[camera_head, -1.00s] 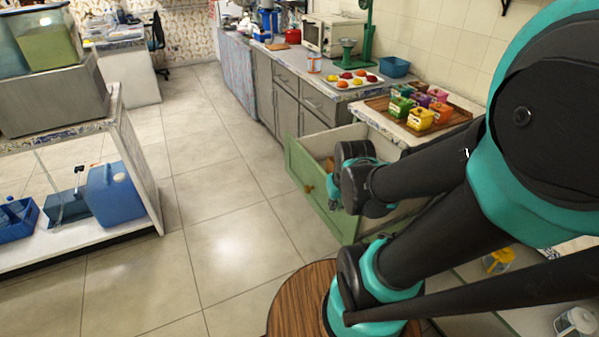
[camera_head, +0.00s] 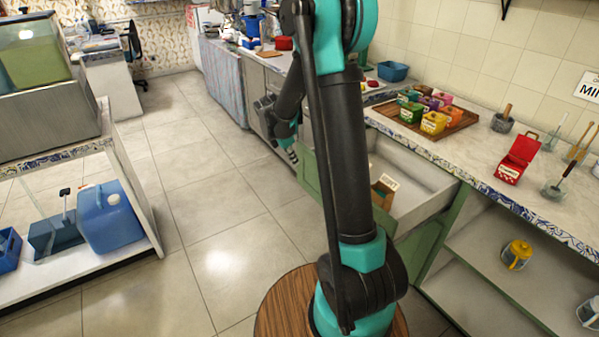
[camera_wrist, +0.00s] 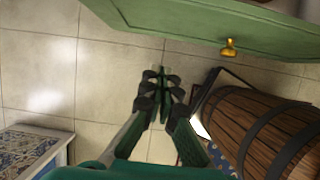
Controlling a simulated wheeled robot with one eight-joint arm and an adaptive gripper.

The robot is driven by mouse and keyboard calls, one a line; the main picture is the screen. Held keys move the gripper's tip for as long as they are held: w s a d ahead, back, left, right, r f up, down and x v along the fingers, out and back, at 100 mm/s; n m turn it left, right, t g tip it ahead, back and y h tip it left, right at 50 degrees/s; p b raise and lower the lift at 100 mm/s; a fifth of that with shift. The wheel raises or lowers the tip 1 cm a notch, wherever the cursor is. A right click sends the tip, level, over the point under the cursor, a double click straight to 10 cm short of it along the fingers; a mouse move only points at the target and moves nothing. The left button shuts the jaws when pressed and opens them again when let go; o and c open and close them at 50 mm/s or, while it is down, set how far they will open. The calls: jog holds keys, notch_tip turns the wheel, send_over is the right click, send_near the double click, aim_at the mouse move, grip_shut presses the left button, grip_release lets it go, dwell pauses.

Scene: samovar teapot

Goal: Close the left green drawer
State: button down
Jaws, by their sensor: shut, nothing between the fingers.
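The green drawer (camera_head: 310,176) stands pulled out under the counter, with its pale inside and a small brown box (camera_head: 382,190) showing. My arm hides part of its front. In the wrist view its green front (camera_wrist: 190,18) crosses the top, with a gold knob (camera_wrist: 229,47). My gripper (camera_head: 291,153) is just left of the drawer's far front corner in the head view, outside the drawer. In the wrist view my gripper (camera_wrist: 160,76) is shut and empty, with floor behind its tips. I cannot tell whether it touches the drawer.
The counter (camera_head: 470,150) holds a wooden tray (camera_head: 455,124) of coloured boxes. A wooden barrel (camera_wrist: 265,130) is at the right of the wrist view. A shelf unit with a blue canister (camera_head: 108,218) stands at the left. Tiled floor (camera_head: 215,200) between is clear.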

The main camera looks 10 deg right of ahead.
aim_at(309, 172)
jog(key=shift+n, duration=0.3)
jog(key=shift+w+d+f, duration=0.55)
jog(key=shift+d+f, duration=0.55)
jog(key=shift+f, duration=0.5)
jog(key=shift+w+d+f, duration=0.6)
jog(key=shift+d+f, duration=0.55)
jog(key=shift+f, duration=0.45)
jog(key=shift+w+d+f, duration=0.55)
jog(key=shift+d+f, duration=0.55)
jog(key=shift+f, duration=0.5)
jog(key=shift+d, duration=0.1)
jog(key=w+d, duration=0.4)
jog(key=d, duration=0.7)
jog(key=w+d, duration=0.4)
jog(key=d, duration=0.8)
jog(key=w+d, duration=0.4)
jog(key=d, duration=0.7)
jog(key=shift+w+d, duration=0.15)
jog(key=shift+w, duration=0.15)
jog(key=shift+d+r, duration=0.1)
jog(key=shift+d, duration=0.05)
